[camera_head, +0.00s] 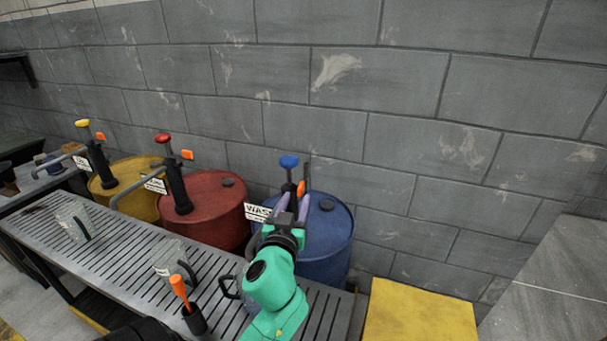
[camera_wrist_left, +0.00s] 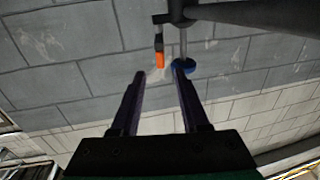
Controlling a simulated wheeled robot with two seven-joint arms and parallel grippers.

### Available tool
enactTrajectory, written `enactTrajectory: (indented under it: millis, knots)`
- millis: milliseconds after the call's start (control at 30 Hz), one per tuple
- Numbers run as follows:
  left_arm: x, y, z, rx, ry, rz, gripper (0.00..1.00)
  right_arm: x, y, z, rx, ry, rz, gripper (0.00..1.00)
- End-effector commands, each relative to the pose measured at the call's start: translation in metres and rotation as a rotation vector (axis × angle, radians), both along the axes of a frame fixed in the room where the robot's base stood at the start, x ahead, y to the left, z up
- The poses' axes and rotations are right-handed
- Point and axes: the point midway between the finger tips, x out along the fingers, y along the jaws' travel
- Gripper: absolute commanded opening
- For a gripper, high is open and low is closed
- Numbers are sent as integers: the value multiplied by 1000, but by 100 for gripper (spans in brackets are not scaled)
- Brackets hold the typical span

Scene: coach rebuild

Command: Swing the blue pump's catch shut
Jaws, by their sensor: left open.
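The blue pump has a blue knob (camera_head: 289,161) and stands on the blue drum (camera_head: 335,240). Its orange catch (camera_head: 301,188) shows just right of and below the knob. My left gripper (camera_head: 293,205) is open and empty, in front of the pump and hiding much of its body. In the left wrist view the orange catch (camera_wrist_left: 159,59) appears beyond and between the open fingertips of the left gripper (camera_wrist_left: 158,80). The blue knob (camera_wrist_left: 182,65) shows by the right fingertip. I cannot tell whether anything touches. My right gripper is not in view.
A red drum (camera_head: 207,200) and a yellow drum (camera_head: 130,172) with similar pumps stand to the left. A slatted bench (camera_head: 120,245) in front carries clear jugs (camera_head: 72,220) and an orange-handled tool (camera_head: 179,290). A yellow platform (camera_head: 420,315) lies at right. A block wall stands behind.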

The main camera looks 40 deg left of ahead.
Motion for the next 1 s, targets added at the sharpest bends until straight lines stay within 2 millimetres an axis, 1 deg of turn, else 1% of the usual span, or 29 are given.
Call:
enactTrajectory:
  millis: [33, 100, 200, 300, 433, 667, 700, 767, 800, 833, 1000]
  knots:
    - [12, 8, 7, 6, -2, 3, 45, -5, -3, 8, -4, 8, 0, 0]
    - [30, 17, 6, 4, -1, 2, 45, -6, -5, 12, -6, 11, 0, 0]
    - [52, 30, 5, 5, -1, 3, 45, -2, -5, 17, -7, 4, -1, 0]
    - [69, 39, 3, 3, -1, 2, 45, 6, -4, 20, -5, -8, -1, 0]
    - [81, 46, 2, 1, 0, 3, 45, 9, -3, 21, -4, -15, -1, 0]
    - [83, 47, 1, 0, 0, 2, 45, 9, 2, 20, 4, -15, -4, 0]
    - [83, 47, 1, 0, 0, 2, 41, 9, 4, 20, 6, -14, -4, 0]
    - [83, 47, 1, 0, 0, 2, 18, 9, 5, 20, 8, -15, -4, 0]
    - [83, 47, 1, 0, 0, 2, 3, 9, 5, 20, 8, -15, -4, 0]
    - [83, 47, 1, 0, 0, 2, 0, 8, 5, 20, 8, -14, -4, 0]
    - [82, 47, 1, 0, 1, 2, 0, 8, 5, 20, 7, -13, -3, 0]
